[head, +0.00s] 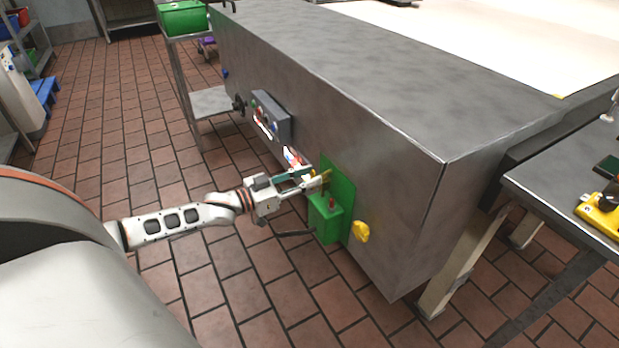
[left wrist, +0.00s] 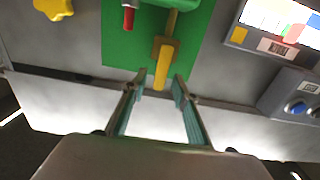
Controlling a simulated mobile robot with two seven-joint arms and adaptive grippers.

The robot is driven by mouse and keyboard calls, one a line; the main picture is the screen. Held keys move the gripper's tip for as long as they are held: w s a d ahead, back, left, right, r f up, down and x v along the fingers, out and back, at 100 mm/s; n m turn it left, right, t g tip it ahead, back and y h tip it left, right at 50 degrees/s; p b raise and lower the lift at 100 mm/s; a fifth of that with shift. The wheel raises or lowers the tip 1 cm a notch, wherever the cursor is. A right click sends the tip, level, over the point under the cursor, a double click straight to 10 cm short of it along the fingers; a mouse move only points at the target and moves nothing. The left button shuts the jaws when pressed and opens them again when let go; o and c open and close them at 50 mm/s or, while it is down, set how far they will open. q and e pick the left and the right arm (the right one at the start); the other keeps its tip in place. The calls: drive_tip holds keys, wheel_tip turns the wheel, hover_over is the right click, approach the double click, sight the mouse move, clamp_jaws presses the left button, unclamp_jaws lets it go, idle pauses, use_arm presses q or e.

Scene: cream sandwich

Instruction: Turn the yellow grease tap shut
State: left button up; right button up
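The yellow grease tap (left wrist: 161,66) is a short lever on a brownish fitting, mounted on a green plate (left wrist: 190,45) on the machine's side. In the left wrist view my left gripper (left wrist: 158,80) is open, with the lever's free end between its fingertips. Gaps show on both sides of the lever, and neither finger is seen gripping it. In the head view the left gripper (head: 318,177) is at the top of the green box (head: 325,222), and the fingers partly hide the tap. My right gripper is not in view.
A yellow knob (head: 361,232) sticks out beside the green box. A control panel (head: 270,115) and labels are on the same steel wall (head: 385,160). The tiled floor (head: 120,130) beside the machine is mostly clear.

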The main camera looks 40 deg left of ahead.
use_arm(q)
drive_tip(key=shift+w+d, duration=0.1)
drive_tip(key=shift+w, duration=0.05)
drive_tip(key=shift+c, duration=0.3)
clamp_jaws()
